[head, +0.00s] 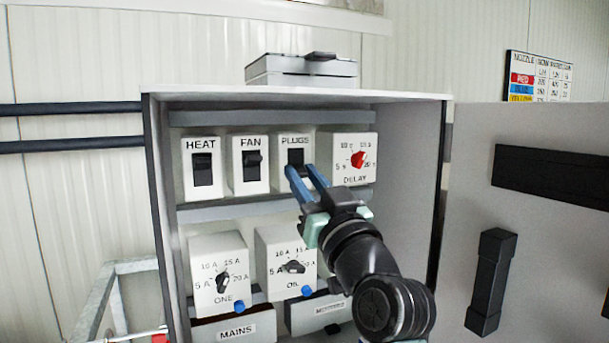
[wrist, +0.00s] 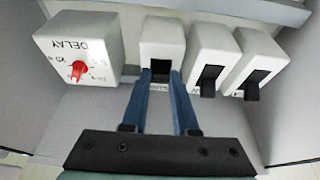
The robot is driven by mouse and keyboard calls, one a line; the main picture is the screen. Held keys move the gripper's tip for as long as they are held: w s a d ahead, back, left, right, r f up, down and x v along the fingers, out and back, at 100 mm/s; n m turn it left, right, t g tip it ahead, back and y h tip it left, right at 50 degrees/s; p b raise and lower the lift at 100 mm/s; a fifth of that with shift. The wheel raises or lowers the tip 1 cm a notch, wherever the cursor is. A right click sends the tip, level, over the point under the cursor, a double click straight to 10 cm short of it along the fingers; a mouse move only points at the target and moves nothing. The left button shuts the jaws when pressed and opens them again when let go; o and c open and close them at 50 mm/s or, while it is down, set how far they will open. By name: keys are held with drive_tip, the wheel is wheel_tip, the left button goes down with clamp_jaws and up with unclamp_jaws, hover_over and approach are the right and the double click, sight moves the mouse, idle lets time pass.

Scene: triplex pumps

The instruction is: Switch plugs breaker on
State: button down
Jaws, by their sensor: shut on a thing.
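The plugs breaker (head: 295,141) is a white box with a black switch, third from the left in the upper row of the open cabinet. It also shows in the wrist view (wrist: 163,38), which is turned upside down. My gripper (head: 301,170) has its two blue fingers at the lower front of this breaker. In the wrist view the fingertips (wrist: 160,76) stand on either side of the black switch, closed on its lever. The fingers hide part of the switch, so its lever position is hard to tell.
The fan breaker (head: 250,164) and heat breaker (head: 202,168) stand to the left, the delay box (head: 347,158) with a red knob to the right. Below are two dial boxes, one (head: 218,270) and a second (head: 285,262). The cabinet door (head: 530,240) is open at right.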

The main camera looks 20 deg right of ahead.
sight(296, 162)
drive_tip(key=shift+s+r+g+p, duration=0.15)
drive_tip(key=shift+r+g+p, duration=0.9)
drive_tip(key=shift+p, duration=1.75)
drive_tip(key=g+p, duration=0.1)
drive_tip(key=p, duration=0.2)
drive_tip(key=shift+r+g+p, duration=0.3)
drive_tip(key=shift+g, duration=0.05)
drive_tip(key=g+p, duration=0.1)
drive_tip(key=p, duration=0.2)
drive_tip(key=g+p, duration=0.1)
drive_tip(key=p, duration=0.1)
drive_tip(key=shift+r+g+p, duration=0.3)
drive_tip(key=shift+r+p, duration=0.05)
drive_tip(key=shift+p, duration=0.05)
drive_tip(key=g+p, duration=0.1)
drive_tip(key=p, duration=0.1)
drive_tip(key=shift+g+p, duration=0.3)
drive_tip(key=shift+p, duration=0.1)
drive_tip(key=shift+f, duration=0.1)
